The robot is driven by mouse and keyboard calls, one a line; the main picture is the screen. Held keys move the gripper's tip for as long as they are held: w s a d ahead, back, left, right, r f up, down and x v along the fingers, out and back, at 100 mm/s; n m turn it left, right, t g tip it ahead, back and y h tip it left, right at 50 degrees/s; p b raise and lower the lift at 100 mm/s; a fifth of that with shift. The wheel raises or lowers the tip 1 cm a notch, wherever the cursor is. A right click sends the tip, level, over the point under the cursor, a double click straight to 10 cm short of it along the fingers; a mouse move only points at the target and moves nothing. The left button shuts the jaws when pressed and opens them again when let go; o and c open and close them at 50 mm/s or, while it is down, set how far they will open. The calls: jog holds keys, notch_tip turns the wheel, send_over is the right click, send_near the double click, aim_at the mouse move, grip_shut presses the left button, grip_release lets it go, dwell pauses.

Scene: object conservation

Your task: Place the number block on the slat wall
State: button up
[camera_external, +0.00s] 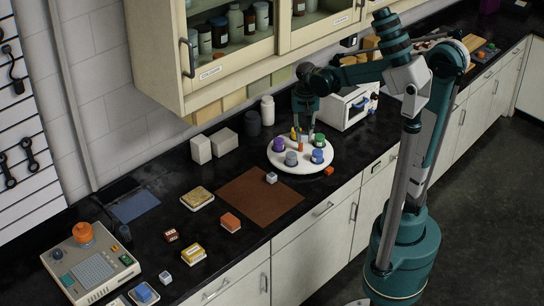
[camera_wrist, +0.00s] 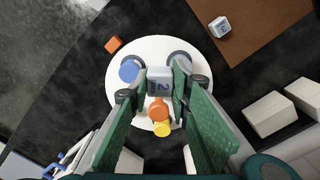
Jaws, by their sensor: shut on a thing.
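A grey number block (camera_wrist: 159,82) marked "2" is between my fingertips in the wrist view. My gripper (camera_wrist: 160,88) is shut on it, above the round white turntable. In the external view my gripper (camera_external: 303,138) hangs over the turntable's back part, and the held block is too small there to make out clearly. A second pale number block (camera_wrist: 221,27) lies on the brown mat; it also shows in the external view (camera_external: 271,177). The white slat wall (camera_external: 28,125) with dark tools hanging on it is at the far left, away from my gripper.
The white turntable (camera_external: 279,164) carries several coloured pieces, including a purple one (camera_external: 278,145) and a blue one (camera_external: 317,156). Two white boxes (camera_external: 212,146) stand behind the brown mat (camera_external: 245,203). A console (camera_external: 92,265) with an orange knob stands at the left. Wall cabinets (camera_external: 220,75) overhang the counter.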

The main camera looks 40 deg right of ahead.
jog(key=w+a+f+p, duration=0.1)
jog(key=w+a+f, duration=0.2)
jog(key=a, duration=0.6)
jog(key=w+a+f, duration=0.3)
jog(key=w+a, duration=0.1)
jog(key=a, duration=0.4)
jog(key=m+p, duration=0.5)
jog(key=p, duration=0.4)
send_over(151, 256)
jog(key=shift+f, duration=0.2)
jog(key=shift+f, duration=0.1)
jog(key=shift+w+f, duration=0.1)
jog(key=shift+f, duration=2.95)
jog(key=shift+f, duration=1.85)
